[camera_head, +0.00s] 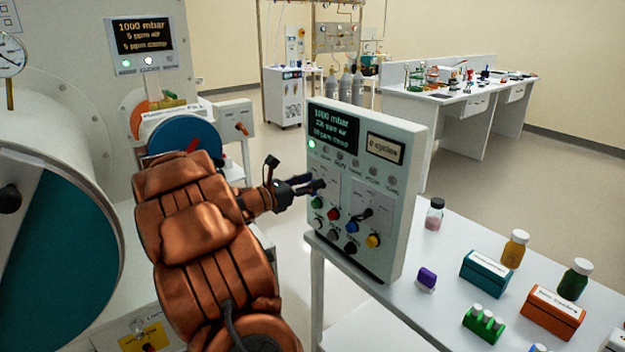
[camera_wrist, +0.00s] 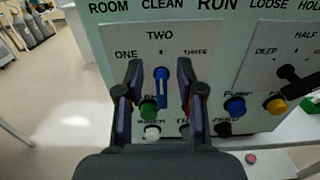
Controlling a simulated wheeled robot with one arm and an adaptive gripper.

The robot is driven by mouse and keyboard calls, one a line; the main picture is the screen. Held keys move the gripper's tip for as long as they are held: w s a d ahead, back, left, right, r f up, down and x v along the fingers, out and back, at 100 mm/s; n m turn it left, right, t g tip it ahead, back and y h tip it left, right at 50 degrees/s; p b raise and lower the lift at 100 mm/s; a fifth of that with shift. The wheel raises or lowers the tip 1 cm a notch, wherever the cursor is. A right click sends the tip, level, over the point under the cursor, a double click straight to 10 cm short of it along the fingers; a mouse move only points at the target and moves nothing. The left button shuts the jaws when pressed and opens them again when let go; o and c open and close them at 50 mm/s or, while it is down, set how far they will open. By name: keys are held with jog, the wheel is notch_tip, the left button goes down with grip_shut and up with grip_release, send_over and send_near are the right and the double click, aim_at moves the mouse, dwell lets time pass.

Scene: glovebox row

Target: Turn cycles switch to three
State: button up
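The cycles switch shows in the wrist view as a blue lever (camera_wrist: 161,84) on a pale plate marked ONE, TWO and THREE. The lever stands upright, with its top towards TWO. My gripper (camera_wrist: 160,75) is open, one finger on each side of the lever with gaps between. In the head view my gripper (camera_head: 318,186) is at the left plate of the control box (camera_head: 411,190) and covers the switch.
A black lever (camera_wrist: 296,76) on a second plate is to the right. Several coloured buttons sit below both plates, including a green one (camera_wrist: 149,108) close under my fingers. Bottles and small boxes stand on the white table (camera_head: 455,240) to the right.

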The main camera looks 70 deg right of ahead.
jog(key=shift+s+d, duration=0.3)
jog(key=shift+d, duration=0.25)
grip_shut()
